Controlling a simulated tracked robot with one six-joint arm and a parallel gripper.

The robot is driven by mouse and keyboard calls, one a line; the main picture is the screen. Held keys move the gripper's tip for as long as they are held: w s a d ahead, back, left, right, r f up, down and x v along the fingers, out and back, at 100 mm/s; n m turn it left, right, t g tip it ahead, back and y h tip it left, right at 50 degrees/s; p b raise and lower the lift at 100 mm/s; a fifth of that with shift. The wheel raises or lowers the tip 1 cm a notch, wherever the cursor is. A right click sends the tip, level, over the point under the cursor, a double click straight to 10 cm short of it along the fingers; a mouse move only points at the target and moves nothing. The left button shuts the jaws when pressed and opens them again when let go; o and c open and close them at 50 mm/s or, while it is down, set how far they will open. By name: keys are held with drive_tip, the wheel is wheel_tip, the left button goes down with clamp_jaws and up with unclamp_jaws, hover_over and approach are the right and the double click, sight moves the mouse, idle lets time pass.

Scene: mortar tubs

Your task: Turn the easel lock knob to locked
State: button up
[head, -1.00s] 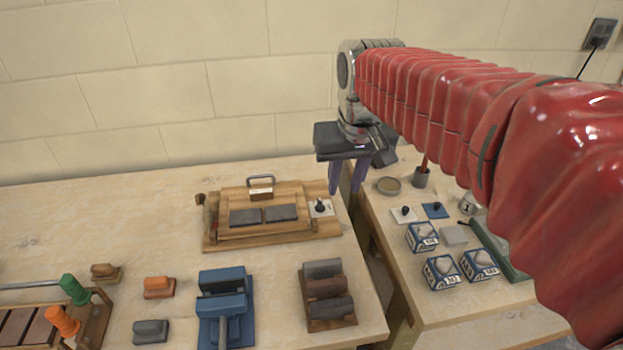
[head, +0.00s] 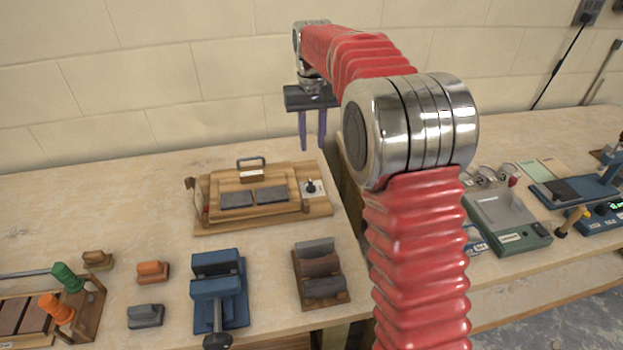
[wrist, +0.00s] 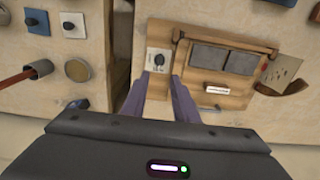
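The wooden easel (head: 228,217) lies on the left bench, with two dark slabs on it and a handle at its back. Its lock knob (head: 310,186) is a small black knob on a white plate (head: 319,194) at the easel's right end. The knob also shows in the wrist view (wrist: 158,59), just beyond my fingertips and roughly in line with the gap between them. My gripper (head: 312,147) points down, open and empty, above and behind the knob. Its two purple fingers show apart in the wrist view (wrist: 160,79). The marks on the plate are too small to read.
A blue vise (head: 219,290) and a rack of dark rolls (head: 321,275) stand in front of the easel. A gap separates this bench from the right one, which holds a green-framed tray (head: 507,222). The block wall stands close behind.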

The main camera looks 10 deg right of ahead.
sight(311, 183)
drive_tip(key=shift+w+f, duration=0.7)
drive_tip(key=shift+f, duration=0.05)
wheel_tip(311, 183, down, 14)
drive_tip(key=shift+r, duration=0.1)
idle(0.5)
drive_tip(key=shift+c, duration=0.7)
clamp_jaws()
